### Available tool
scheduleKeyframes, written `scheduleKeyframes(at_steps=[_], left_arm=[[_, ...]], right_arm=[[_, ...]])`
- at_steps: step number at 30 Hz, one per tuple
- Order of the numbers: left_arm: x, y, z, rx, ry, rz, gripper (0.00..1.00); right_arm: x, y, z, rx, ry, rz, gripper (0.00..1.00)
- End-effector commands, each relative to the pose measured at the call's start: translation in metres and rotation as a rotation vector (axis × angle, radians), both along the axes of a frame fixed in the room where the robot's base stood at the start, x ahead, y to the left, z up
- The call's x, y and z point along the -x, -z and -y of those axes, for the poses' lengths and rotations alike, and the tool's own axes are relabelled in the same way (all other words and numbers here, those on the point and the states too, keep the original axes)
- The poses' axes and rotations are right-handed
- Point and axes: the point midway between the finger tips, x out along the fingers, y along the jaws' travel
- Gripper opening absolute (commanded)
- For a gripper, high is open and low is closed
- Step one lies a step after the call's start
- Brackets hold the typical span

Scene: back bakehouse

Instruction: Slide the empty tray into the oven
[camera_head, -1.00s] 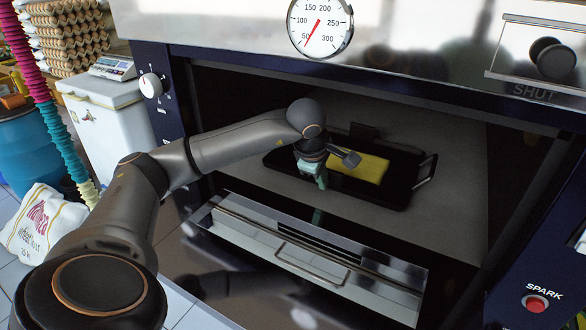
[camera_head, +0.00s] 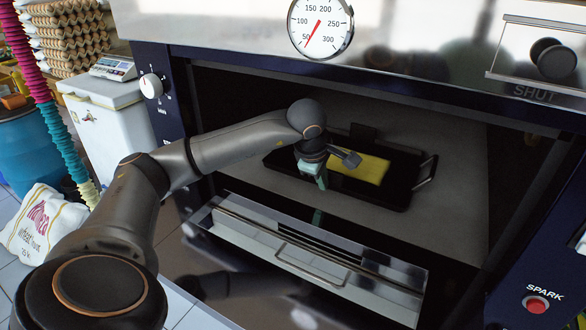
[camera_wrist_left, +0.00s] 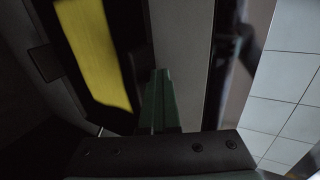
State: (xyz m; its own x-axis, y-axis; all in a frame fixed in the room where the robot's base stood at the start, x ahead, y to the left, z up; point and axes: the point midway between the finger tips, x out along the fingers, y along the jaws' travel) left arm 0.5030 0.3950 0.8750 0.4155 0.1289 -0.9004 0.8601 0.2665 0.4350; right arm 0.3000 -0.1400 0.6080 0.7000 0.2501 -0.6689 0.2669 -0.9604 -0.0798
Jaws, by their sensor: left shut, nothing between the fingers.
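The black tray (camera_head: 395,195) lies inside the open oven (camera_head: 460,150) on its grey deck, with a raised handle at its right end. A flat yellow patch or slab (camera_head: 372,168) shows in it; I cannot tell which. In the left wrist view the tray (camera_wrist_left: 117,117) and the yellow area (camera_wrist_left: 98,50) are at the left. My left gripper (camera_head: 320,184) reaches into the oven mouth at the tray's near left side, fingers pointing down. Its green fingers (camera_wrist_left: 160,90) are shut and empty. Whether they touch the tray is unclear. My right gripper is not in view.
A steel panel with a bar handle (camera_head: 310,268) juts out below the oven mouth. The dial (camera_head: 320,25) is above, the red spark button (camera_head: 536,303) at the right. A white bin with a scale (camera_head: 112,68), a flour sack (camera_head: 42,222) and a blue barrel (camera_head: 35,145) stand left.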

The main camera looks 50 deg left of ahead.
Motion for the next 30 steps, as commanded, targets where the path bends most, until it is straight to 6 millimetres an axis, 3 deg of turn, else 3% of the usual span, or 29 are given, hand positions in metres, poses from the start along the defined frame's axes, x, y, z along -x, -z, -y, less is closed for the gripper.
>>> scheduleKeyframes(at_steps=[17, 30], left_arm=[[0.0, 0.0, -0.001, -0.001, -0.001, 0.001, 0.0], [0.012, 0.0, 0.003, -0.001, 0.0, 0.0, 0.0]], right_arm=[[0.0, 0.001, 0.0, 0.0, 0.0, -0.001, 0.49], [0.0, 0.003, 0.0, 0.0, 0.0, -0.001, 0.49]])
